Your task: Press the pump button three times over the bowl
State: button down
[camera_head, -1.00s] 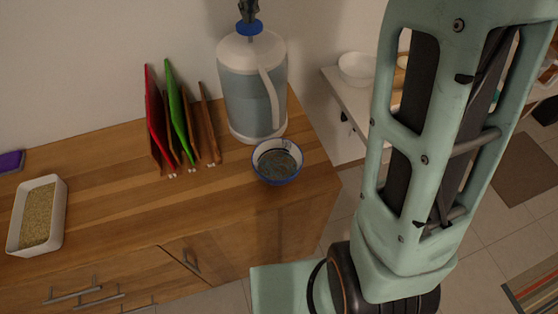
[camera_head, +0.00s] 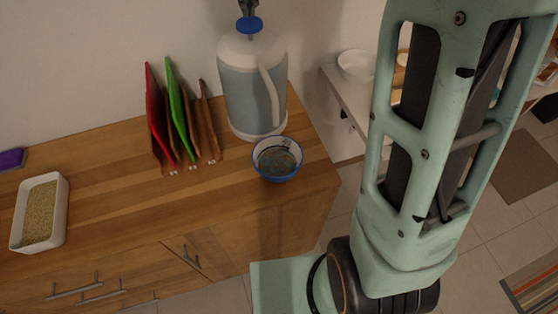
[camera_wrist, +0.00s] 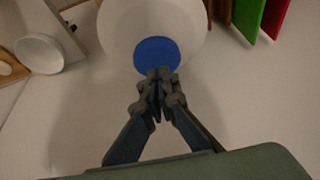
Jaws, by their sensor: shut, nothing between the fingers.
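The pump dispenser (camera_head: 243,85) is a large translucent jug with a white top, a handle and a blue pump button (camera_head: 250,25). The wrist view shows its white top (camera_wrist: 115,25) and the round blue button (camera_wrist: 155,52). The bowl (camera_head: 289,172), blue-rimmed and dark inside, sits on the counter in front of the dispenser. My gripper (camera_wrist: 158,76) is shut and empty, its fingertips overlapping the button's edge in the wrist view. In the head view my gripper (camera_head: 248,10) is just above the button, partly cut off. I cannot tell whether it touches.
On the wooden counter (camera_head: 110,190), red, green and brown upright boards (camera_head: 176,110) stand left of the dispenser. A white tray of grain (camera_head: 62,205) and a purple object (camera_head: 12,159) lie at far left. A white bowl (camera_head: 356,66) stands on a side surface at right.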

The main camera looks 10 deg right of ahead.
aim_at(249, 22)
jog(key=shift+f+b, duration=1.3)
jog(key=shift+f, duration=0.6)
jog(key=shift+r, duration=0.25)
jog(key=shift+r+p, duration=1.65)
jog(key=shift+r, duration=0.15)
notch_tip(249, 22, up, 6)
jog(key=p, duration=0.5)
